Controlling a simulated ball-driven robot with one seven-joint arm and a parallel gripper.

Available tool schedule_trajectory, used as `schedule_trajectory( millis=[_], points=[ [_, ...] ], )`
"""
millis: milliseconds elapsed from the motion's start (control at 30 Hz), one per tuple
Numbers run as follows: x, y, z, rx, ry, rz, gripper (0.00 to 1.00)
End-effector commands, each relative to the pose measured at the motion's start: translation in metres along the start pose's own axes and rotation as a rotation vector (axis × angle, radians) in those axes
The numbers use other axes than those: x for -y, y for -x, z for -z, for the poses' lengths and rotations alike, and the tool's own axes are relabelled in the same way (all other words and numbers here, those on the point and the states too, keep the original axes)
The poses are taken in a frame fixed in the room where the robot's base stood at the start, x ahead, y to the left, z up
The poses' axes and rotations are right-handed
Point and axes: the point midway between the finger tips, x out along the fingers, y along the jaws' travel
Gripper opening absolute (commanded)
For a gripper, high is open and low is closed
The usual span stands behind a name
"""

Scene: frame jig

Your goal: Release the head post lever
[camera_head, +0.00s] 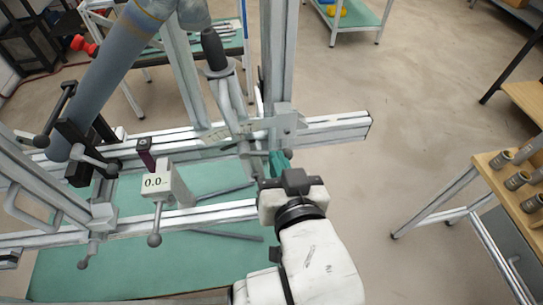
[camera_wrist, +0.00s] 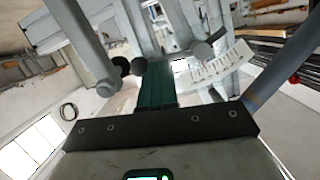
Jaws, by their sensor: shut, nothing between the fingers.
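My gripper (camera_head: 279,163) is shut and empty, with its teal fingers beside the jig's upper rail, at the foot of the upright posts. In the wrist view the teal fingers (camera_wrist: 155,85) are together, pointing at the jig parts. A lever with a black grip (camera_head: 213,50) stands up from the jig, behind and left of my gripper. Other ball-ended levers (camera_head: 155,239) are on the jig to the left. In the wrist view a grey round knob (camera_wrist: 202,53) is just beyond the fingertips, right of them. I cannot tell which lever is the head post one.
The aluminium rail (camera_head: 340,127) runs across behind my gripper. A blue-grey tube (camera_head: 100,80) slants through a black clamp at the left. A curved scale (camera_wrist: 220,66) is close right of the fingers. A wooden bench (camera_head: 505,165) stands at right, with open floor between.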

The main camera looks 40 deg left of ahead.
Motion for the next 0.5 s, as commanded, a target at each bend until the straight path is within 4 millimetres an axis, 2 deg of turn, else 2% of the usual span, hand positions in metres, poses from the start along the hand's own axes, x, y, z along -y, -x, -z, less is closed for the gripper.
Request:
schedule_trajectory(
  millis=[267, 500],
  points=[
    [-0.004, -0.003, -0.013, 0.003, -0.223, 0.061, 0.00],
    [-0.003, -0.006, -0.020, 0.003, -0.216, 0.060, 0.00]
  ],
)
